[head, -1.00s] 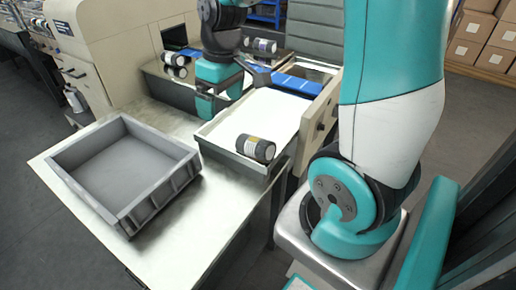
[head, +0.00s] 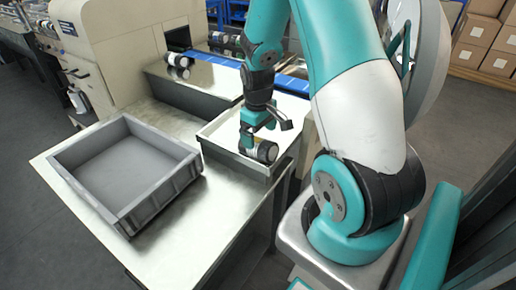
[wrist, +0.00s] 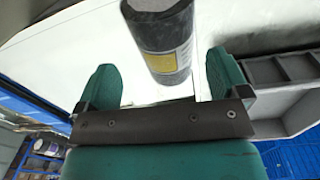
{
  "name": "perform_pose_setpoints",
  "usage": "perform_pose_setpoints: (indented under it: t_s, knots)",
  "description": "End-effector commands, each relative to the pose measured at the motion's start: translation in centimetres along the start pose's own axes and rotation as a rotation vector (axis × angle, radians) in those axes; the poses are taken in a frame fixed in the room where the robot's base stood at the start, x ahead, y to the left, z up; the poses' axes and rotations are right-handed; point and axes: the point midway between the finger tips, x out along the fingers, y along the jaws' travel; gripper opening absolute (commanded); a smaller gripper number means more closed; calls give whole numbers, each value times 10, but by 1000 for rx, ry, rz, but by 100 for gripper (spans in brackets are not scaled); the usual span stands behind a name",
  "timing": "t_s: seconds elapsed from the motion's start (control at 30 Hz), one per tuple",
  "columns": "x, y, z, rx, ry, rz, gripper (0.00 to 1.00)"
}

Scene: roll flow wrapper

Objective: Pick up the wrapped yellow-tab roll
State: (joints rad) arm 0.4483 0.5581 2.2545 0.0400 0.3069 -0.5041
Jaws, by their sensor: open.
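The wrapped roll (head: 264,152), dark with a light end and a yellow label, lies on its side in the white-bottomed tray (head: 220,150). My gripper (head: 257,138) is down at this roll in the head view and partly covers it. In the wrist view the roll (wrist: 165,42) shows its yellow patch, and its near end lies between the two teal fingers of my gripper (wrist: 164,78). The fingers are open, with a gap on each side of the roll. The far end of the roll is cut off by the picture's top edge.
An empty grey crate (head: 75,185) stands on the metal table (head: 190,225) to the left. Other rolls (head: 178,66) lie behind, by the beige machine (head: 110,45). A blue conveyor (head: 222,60) runs at the back. The table's front is clear.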

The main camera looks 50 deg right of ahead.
Motion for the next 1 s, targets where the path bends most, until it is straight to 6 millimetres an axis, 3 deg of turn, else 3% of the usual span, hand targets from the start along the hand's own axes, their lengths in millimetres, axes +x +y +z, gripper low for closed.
perform_pose_setpoints:
  t_s: [0.3, 0.6, 0.67, 0.9, 1.0]
  knots:
    - [44, -6, 4, 0, -3, -2, 93]
    - [51, -6, 4, 0, -1, -1, 93]
    - [51, -6, 4, 0, -1, -1, 84]
    - [50, -6, 4, 0, -1, -1, 29]
    - [50, -6, 4, 0, 0, 0, 29]
